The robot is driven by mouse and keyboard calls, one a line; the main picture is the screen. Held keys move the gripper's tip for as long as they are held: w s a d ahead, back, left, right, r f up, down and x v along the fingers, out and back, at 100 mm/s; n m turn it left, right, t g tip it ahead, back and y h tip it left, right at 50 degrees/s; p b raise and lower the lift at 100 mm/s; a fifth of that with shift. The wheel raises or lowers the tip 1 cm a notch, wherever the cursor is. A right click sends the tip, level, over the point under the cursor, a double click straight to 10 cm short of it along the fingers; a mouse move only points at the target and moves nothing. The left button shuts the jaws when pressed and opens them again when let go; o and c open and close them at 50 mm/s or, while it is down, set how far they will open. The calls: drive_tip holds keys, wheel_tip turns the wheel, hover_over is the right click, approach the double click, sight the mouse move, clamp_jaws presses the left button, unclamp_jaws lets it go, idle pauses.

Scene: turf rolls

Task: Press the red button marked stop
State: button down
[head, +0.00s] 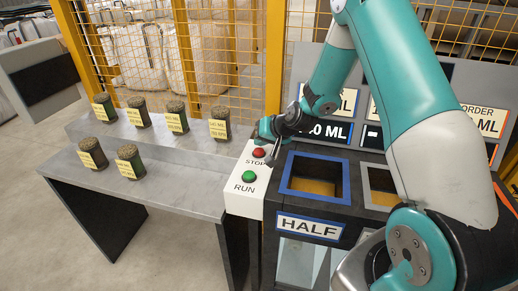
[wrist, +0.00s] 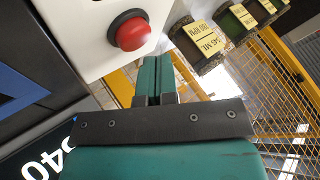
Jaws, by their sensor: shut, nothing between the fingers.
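The red stop button (head: 259,152) sits on a white control box (head: 240,200), above the word STOP. It also shows large in the wrist view (wrist: 130,30), at the upper left. My gripper (head: 273,157) is at the right side of the button in the head view, fingers pointing down. In the wrist view its fingers (wrist: 154,68) are together and empty, below and to the right of the button. I see no clear contact with the button. The green run button (head: 249,177) is nearer on the same box.
A bin frame with a blue-rimmed opening (head: 315,178) and a HALF sign (head: 309,228) stands right of the box. A grey table (head: 180,160) with several labelled turf rolls (head: 174,117) stands left. Yellow mesh fencing (head: 238,50) is behind.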

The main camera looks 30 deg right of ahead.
sight(260, 150)
drive_tip(key=shift+r, duration=0.1)
drive_tip(key=shift+r+p, duration=1.65)
drive_tip(key=shift+r, duration=0.75)
drive_tip(key=shift+a+r, duration=0.1)
drive_tip(key=s+a+r+n+g+y, duration=0.2)
drive_tip(key=s+a+r+n+g, duration=0.3)
drive_tip(key=s+a+r, duration=0.85)
drive_tip(key=s+a+r+n+g, duration=0.1)
drive_tip(key=s+a+r+n, duration=0.1)
drive_tip(key=s, duration=0.8)
drive_tip(key=s+a+r+n+g+h, duration=0.1)
drive_tip(key=s+a+r+n+g, duration=0.1)
drive_tip(key=s, duration=0.8)
drive_tip(key=a+r+n, duration=0.1)
drive_tip(key=a+n, duration=0.1)
drive_tip(key=n, duration=0.1)
drive_tip(key=shift+g, duration=0.3)
